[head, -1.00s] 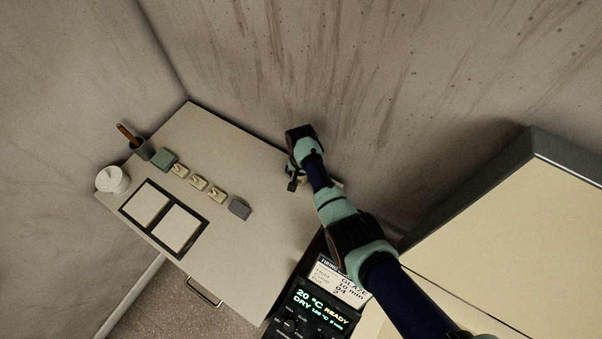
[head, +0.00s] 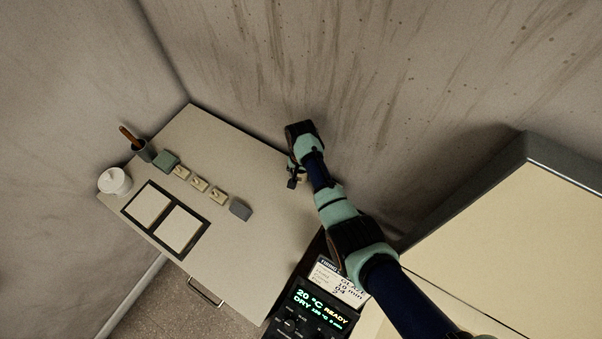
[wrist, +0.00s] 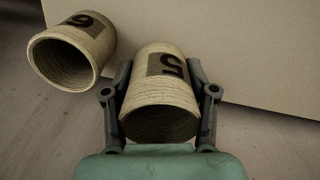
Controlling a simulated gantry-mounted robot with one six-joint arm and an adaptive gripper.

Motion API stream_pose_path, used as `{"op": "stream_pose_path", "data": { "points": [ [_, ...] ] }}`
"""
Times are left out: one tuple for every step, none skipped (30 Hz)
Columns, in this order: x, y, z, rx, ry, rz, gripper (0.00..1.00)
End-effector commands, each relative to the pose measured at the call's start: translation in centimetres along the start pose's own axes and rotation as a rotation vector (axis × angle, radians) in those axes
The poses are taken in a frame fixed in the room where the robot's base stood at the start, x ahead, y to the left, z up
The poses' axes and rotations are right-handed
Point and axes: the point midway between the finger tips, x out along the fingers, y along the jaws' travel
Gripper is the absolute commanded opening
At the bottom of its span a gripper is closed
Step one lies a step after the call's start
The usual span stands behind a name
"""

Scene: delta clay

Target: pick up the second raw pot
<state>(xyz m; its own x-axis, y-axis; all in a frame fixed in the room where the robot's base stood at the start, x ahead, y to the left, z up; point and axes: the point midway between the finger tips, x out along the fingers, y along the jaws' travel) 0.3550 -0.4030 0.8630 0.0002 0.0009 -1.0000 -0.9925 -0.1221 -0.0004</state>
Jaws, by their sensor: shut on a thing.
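A ribbed tan raw pot (wrist: 160,90) with a dark label that looks like a 5 is between the fingers of my gripper (wrist: 160,108) in the wrist view. The gripper is shut on it, one finger on each side. Its open mouth faces the camera. A second ribbed tan pot (wrist: 75,52), with a label like a 6 or 9, lies in view to the left, apart from the held one. In the head view my gripper (head: 296,179) is at the table's far right edge by the wall, and mostly hides the pots. I cannot tell whether the held pot is clear of the surface.
The table (head: 245,255) holds two framed pale panels (head: 180,229), several small blocks (head: 199,184), a white container (head: 114,181) and a tool cup (head: 144,150). A control panel reading READY (head: 312,310) stands in front. A large box-shaped unit (head: 520,230) is at right.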

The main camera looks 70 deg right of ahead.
Motion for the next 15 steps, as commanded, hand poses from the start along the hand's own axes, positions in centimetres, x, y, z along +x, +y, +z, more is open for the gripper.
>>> {"op": "stream_pose_path", "data": {
  "points": [
    [-1.8, -0.1, -0.1, 0.0, 0.004, -0.003, 0.19],
    [-2.6, -0.1, -0.1, 0.0, 0.004, -0.003, 0.19],
    [-3.9, -0.1, -0.1, 0.0, 0.005, -0.003, 0.19],
    [-4.8, -0.1, -0.1, 0.0, 0.005, -0.003, 0.19],
    [-5.8, -0.1, -0.1, 0.0, 0.005, -0.004, 0.19],
    [-7.1, -0.1, -0.1, 0.0, 0.006, -0.004, 0.19],
    [-8.0, -0.1, -0.1, 0.0, 0.006, -0.004, 0.19],
    [-8.9, -0.1, -0.1, 0.0, 0.005, -0.004, 0.19],
    [-10.2, -0.1, -0.1, 0.0, 0.005, -0.004, 0.19],
    [-11.1, -0.1, -0.1, 0.0, 0.005, -0.003, 0.19],
    [-11.9, -0.1, -0.1, 0.0, 0.005, -0.003, 0.19],
    [-12.9, -0.1, -0.1, 0.0, 0.005, -0.003, 0.19],
    [-13.6, -0.1, -0.1, 0.0, 0.005, -0.003, 0.19],
    [-14.2, -0.1, -0.1, 0.0, 0.004, -0.003, 0.19],
    [-14.9, -0.1, -0.1, 0.0, 0.004, -0.003, 0.18]
  ]
}}
